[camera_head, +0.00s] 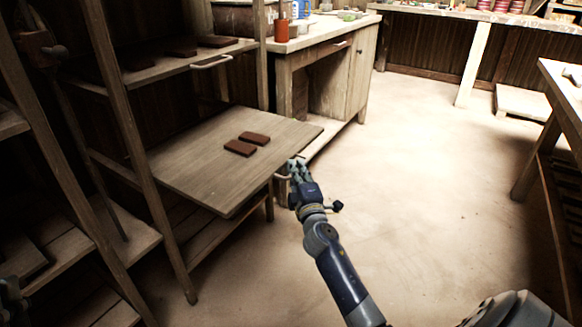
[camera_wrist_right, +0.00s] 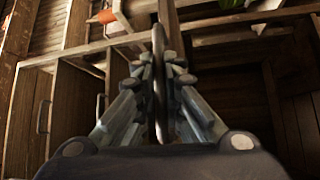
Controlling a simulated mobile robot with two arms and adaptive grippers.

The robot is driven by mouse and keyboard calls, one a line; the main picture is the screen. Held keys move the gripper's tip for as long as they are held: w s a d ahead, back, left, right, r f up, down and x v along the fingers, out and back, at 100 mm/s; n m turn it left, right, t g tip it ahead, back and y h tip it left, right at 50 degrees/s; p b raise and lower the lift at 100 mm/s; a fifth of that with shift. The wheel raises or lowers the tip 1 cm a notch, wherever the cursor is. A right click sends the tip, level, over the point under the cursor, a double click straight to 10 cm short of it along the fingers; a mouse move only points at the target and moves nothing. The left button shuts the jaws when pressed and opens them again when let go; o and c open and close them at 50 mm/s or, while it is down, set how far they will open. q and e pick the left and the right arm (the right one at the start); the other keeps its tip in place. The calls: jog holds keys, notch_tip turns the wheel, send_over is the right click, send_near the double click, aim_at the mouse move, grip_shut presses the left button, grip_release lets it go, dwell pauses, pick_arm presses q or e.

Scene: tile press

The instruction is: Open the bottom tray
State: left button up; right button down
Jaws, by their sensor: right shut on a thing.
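An upper tray (camera_head: 150,72) with brown tiles and its own handle (camera_head: 212,62) sits in the rack above. A rack post (camera_head: 130,130) stands at left. A wooden cabinet (camera_head: 350,80) stands behind. The floor (camera_head: 430,190) to the right is clear.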

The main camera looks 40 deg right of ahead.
pick_arm(q)
jog(key=shift+d+f+g, duration=0.25)
jog(key=shift+f+g, duration=0.05)
jog(key=shift+f, duration=0.05)
pick_arm(e)
jog(key=shift+s+d, duration=0.2)
jog(key=shift+s, duration=0.3)
jog(key=shift+s+d, duration=0.15)
jog(key=shift+s, duration=0.3)
jog(key=c, duration=1.7)
grip_release()
jog(key=v, duration=1.2)
